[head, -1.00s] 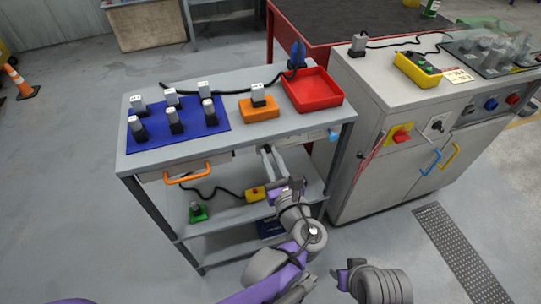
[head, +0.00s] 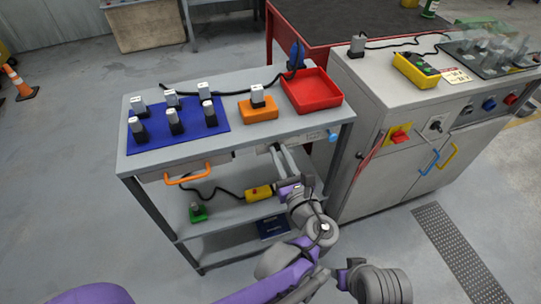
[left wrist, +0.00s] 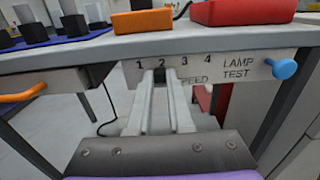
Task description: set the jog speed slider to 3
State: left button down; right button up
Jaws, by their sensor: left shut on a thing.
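The jog speed scale (left wrist: 190,80) is on the front face of the cart top in the left wrist view, marked 1, 2, 3 and 4. Part of its lettering is hidden behind my fingers. My left gripper (head: 278,148) reaches up to that face from below and in front. In the left wrist view its two pale fingers (left wrist: 160,74) are shut on the small dark slider knob (left wrist: 160,73), mostly hidden between them. The fingertips sit just under the 2, left of the 3. No fingers of my right gripper show.
A blue lamp test knob (left wrist: 284,69) sticks out right of the scale. An orange drawer handle (head: 187,174) is to the left. Above are an orange block (head: 258,112) and a red tray (head: 312,92). A grey cabinet (head: 375,160) stands close to the right.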

aim_at(287, 141)
pick_arm(q)
jog(key=d, duration=0.1)
jog(key=w+d, duration=0.1)
jog(key=d, duration=0.1)
jog(key=shift+d, duration=0.15)
jog(key=c, duration=0.8)
grip_release()
